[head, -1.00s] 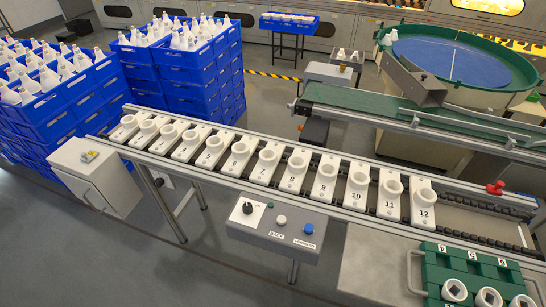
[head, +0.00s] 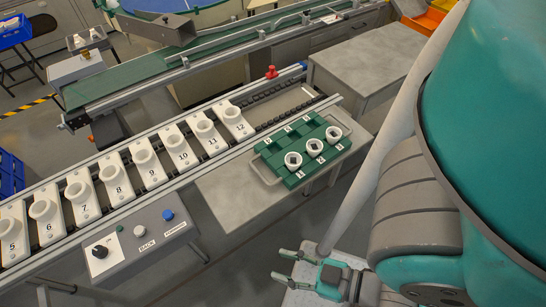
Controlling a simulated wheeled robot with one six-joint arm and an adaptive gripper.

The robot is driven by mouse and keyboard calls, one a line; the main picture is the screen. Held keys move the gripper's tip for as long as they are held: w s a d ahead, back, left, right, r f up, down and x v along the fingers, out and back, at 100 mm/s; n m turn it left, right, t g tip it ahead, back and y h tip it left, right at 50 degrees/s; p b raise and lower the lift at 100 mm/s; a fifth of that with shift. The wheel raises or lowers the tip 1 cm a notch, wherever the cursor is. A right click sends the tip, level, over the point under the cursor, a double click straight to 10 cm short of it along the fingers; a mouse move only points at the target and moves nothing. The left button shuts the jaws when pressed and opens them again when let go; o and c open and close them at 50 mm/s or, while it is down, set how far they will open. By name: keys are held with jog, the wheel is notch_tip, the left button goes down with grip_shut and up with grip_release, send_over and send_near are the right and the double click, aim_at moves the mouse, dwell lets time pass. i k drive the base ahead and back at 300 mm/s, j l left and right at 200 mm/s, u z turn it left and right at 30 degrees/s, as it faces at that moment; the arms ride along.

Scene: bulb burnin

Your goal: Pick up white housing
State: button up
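Three white housings stand in the front row of a green tray (head: 263,153): left (head: 292,160), middle (head: 314,148) and right (head: 333,134). Each is a short round ring with a dark opening. The tray has numbered places, and its back row looks empty. Similar white round pieces sit on the numbered white plates of the conveyor, such as plate 12 (head: 239,130). My gripper (head: 277,265) is at the bottom centre, well in front of the tray and apart from it. Its two fingers are spread and point left, with nothing between them.
The tray rests on a grey metal table (head: 230,195) beside the roller conveyor (head: 285,112). A control box (head: 140,240) with a knob and buttons is in front of the conveyor. A red knob (head: 271,72) stands on the rail. Another grey table (head: 370,60) is at the back right.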

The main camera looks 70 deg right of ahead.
aim_at(292, 160)
jog(key=i+j+z, duration=0.25)
jog(key=j, duration=0.2)
jog(key=i+j+z, duration=0.2)
jog(key=j, duration=0.25)
jog(key=i+j+z, duration=0.1)
jog(key=j+z, duration=0.15)
jog(key=j, duration=0.25)
jog(key=j+z, duration=0.25)
jog(key=j, duration=0.3)
jog(key=i+j+z, duration=0.1)
jog(key=j+z, duration=0.15)
jog(key=j, duration=0.3)
jog(key=k+j+z, duration=0.35)
jog(key=j, duration=0.25)
jog(key=k+j+z, duration=0.35)
jog(key=k+j, duration=0.1)
jog(key=j, duration=0.05)
